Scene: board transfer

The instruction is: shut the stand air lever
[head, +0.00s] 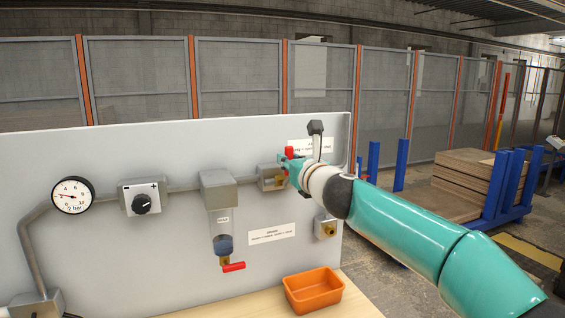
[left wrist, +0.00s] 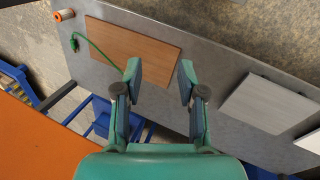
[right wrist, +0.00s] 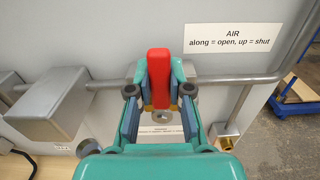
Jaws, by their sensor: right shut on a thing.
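The stand air lever is a red handle (right wrist: 158,75) at the pipe in the right wrist view. It stands upright there, across the level run of the pipe, between my fingers. In the head view its red end (head: 289,152) shows above the valve body (head: 270,178). My right gripper (right wrist: 160,88) is shut on the red lever, with a finger on each side; it also shows in the head view (head: 291,168), partly hidden by its own wrist. My left gripper (left wrist: 161,82) is open and empty above a grey table, and is outside the head view.
A label (right wrist: 240,38) reads "along = open, up = shut". The panel (head: 120,240) carries a gauge (head: 73,195), a knob (head: 141,203) and a filter bowl with a red drain lever (head: 233,267). An orange bin (head: 314,291) sits below. A brown board (left wrist: 132,50) lies under my left gripper.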

